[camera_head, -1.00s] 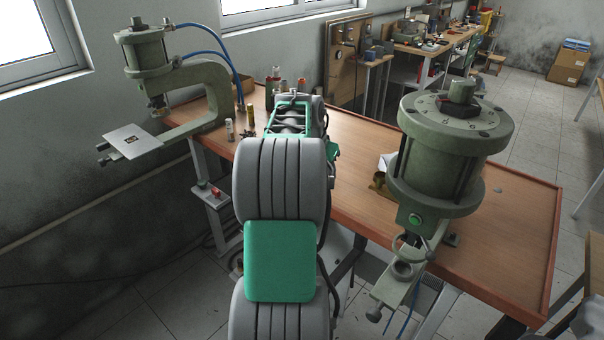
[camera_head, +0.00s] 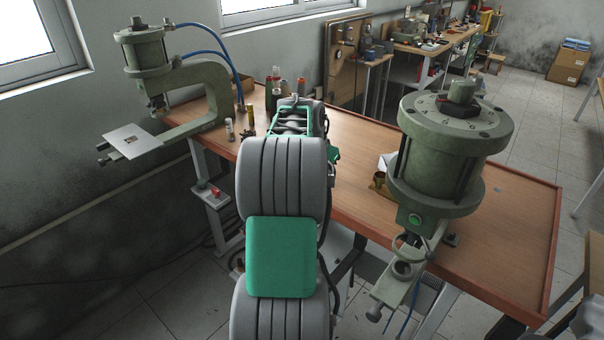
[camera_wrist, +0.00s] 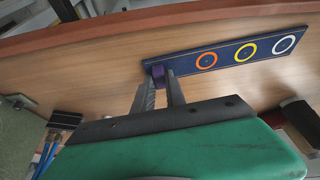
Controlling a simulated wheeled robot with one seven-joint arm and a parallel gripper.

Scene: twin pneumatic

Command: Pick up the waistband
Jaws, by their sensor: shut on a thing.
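My gripper (camera_wrist: 161,79) shows in the wrist view, its two narrow fingers close together. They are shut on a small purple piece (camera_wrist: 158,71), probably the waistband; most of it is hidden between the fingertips. The piece is at the left end of a dark blue board (camera_wrist: 178,62) marked with an orange, a yellow and a white ring. I cannot tell whether it touches the board. In the head view my own arm hides the gripper and the piece.
The wooden workbench (camera_head: 480,240) carries a large green pneumatic press (camera_head: 450,150) at right and a C-shaped press (camera_head: 205,85) at left. Small bottles (camera_head: 250,115) stand near the left press. The bench's right part is mostly clear.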

